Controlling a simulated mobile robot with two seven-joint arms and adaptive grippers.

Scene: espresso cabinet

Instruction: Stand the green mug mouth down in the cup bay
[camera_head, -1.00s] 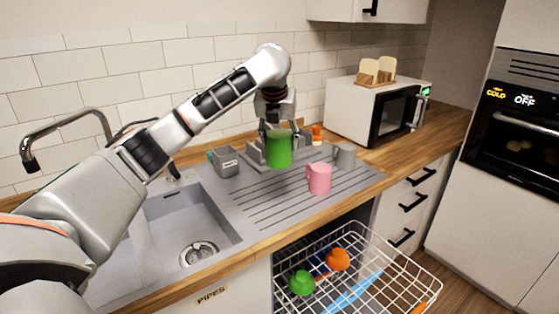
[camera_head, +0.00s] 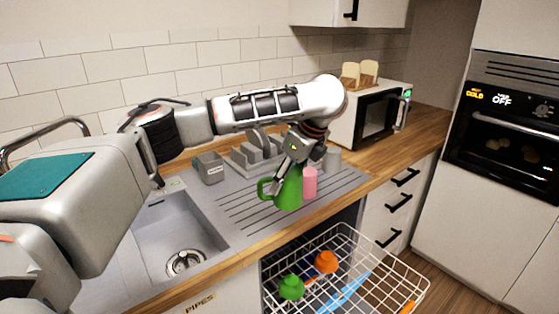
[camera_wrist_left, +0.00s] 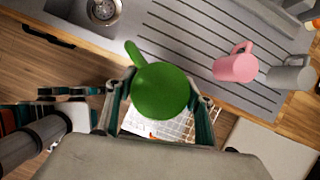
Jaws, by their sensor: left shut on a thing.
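The green mug (camera_head: 289,192) is held in the air by my left gripper (camera_head: 291,163), in front of the sink's draining area. Its handle points left in the head view. In the left wrist view the mug (camera_wrist_left: 160,90) sits between the two fingers of the gripper (camera_wrist_left: 160,108), its round green face toward the camera. I cannot tell for certain which end is its mouth. The white wire rack (camera_head: 392,262) is pulled out below and to the right; I cannot make out which part is the cup bay. My right gripper is not in view.
The rack holds a green item (camera_head: 291,287), an orange item (camera_head: 326,262) and a blue item (camera_head: 348,293). A pink mug (camera_wrist_left: 235,66) and a grey mug (camera_wrist_left: 290,76) stand on the drainer. The counter edge lies between drainer and rack.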

